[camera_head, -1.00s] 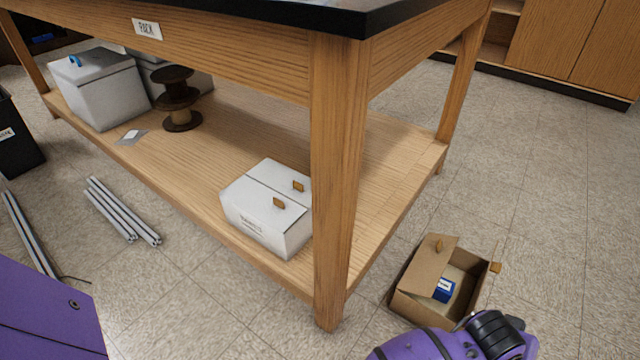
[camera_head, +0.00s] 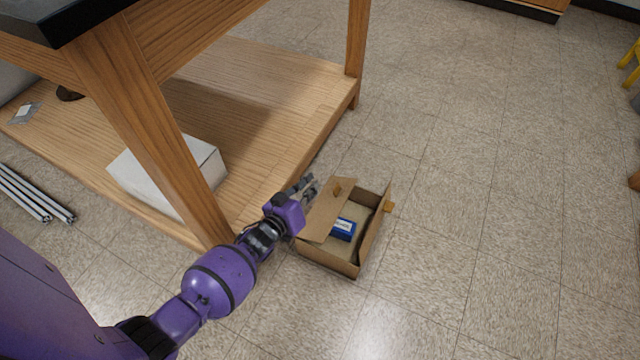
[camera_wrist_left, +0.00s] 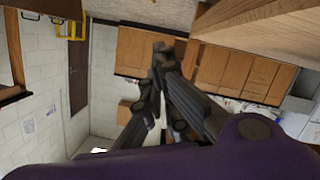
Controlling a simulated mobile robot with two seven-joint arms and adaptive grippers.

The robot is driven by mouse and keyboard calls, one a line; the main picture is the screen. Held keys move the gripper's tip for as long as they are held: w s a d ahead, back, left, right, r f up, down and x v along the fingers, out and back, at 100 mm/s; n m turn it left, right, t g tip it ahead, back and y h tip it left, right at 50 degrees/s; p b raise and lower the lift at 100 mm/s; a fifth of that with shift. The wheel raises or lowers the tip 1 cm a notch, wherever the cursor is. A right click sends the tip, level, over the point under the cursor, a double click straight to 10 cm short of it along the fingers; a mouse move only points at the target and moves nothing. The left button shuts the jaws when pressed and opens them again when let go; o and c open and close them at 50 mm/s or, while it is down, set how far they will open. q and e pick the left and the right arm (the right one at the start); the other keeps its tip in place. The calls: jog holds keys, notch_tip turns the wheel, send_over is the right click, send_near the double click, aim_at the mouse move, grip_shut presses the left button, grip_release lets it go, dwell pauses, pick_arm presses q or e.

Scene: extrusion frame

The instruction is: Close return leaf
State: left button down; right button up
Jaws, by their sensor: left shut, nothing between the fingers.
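An open cardboard box (camera_head: 330,258) stands on the floor beside the bench. Its left leaf (camera_head: 326,212), with a small tan tab, is tilted partly over the opening. Its right leaf (camera_head: 377,225) stands up at the right side, with another tan tab (camera_head: 388,207). A blue box (camera_head: 343,229) with a white label lies inside. My left gripper (camera_head: 308,184) is just left of the left leaf, above the box's back left side; I cannot tell whether it touches. Its fingers, also in the left wrist view (camera_wrist_left: 160,52), are shut and empty. My right gripper is not in view.
The wooden bench's leg (camera_head: 160,120) and lower shelf (camera_head: 265,150) are close on the left of my arm. A white box (camera_head: 150,178) sits on that shelf. Metal extrusions (camera_head: 35,198) lie on the floor at far left. The floor (camera_head: 490,230) to the right is clear.

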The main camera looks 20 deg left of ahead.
pick_arm(q)
jog(key=w+f+b, duration=0.1)
jog(key=w, duration=0.1)
jog(key=w+d+f+b, duration=0.1)
jog(key=w+f+b, duration=0.1)
jog(key=w, duration=0.1)
jog(key=w+d+f+b, duration=0.1)
jog(key=w+b, duration=0.1)
jog(key=shift+w+f, duration=0.15)
jog(key=shift+w, duration=0.25)
jog(key=shift+d+f+b, duration=0.3)
jog(key=shift+f+b, duration=0.1)
jog(key=shift+f, duration=0.25)
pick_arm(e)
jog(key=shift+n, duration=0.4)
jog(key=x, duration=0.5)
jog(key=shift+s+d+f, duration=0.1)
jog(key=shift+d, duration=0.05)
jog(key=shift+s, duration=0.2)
pick_arm(q)
jog(key=shift+d, duration=0.1)
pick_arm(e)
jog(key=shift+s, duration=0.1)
